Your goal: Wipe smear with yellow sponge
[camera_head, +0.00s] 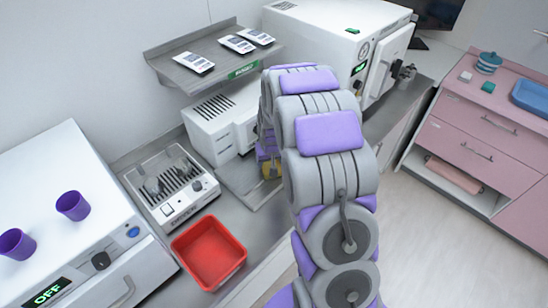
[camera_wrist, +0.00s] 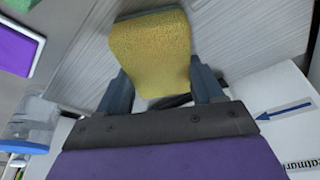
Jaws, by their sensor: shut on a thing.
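The yellow sponge (camera_wrist: 150,48) is held between the two dark fingers of my gripper (camera_wrist: 162,82) in the wrist view. A grey-green layer shows at its far edge. In the head view, my gripper (camera_head: 267,152) is mostly hidden behind my arm, above the metal counter beside a white machine. I cannot make out a smear in either view. Whether the sponge touches the surface under it cannot be told.
A red tray (camera_head: 210,252) and a small slotted device (camera_head: 170,186) sit on the counter. Two purple cups (camera_head: 73,205) stand on a white unit at left. A shelf (camera_head: 213,66) with pouches overhangs the white machine (camera_head: 222,118). A large white sterilizer (camera_head: 325,40) stands behind.

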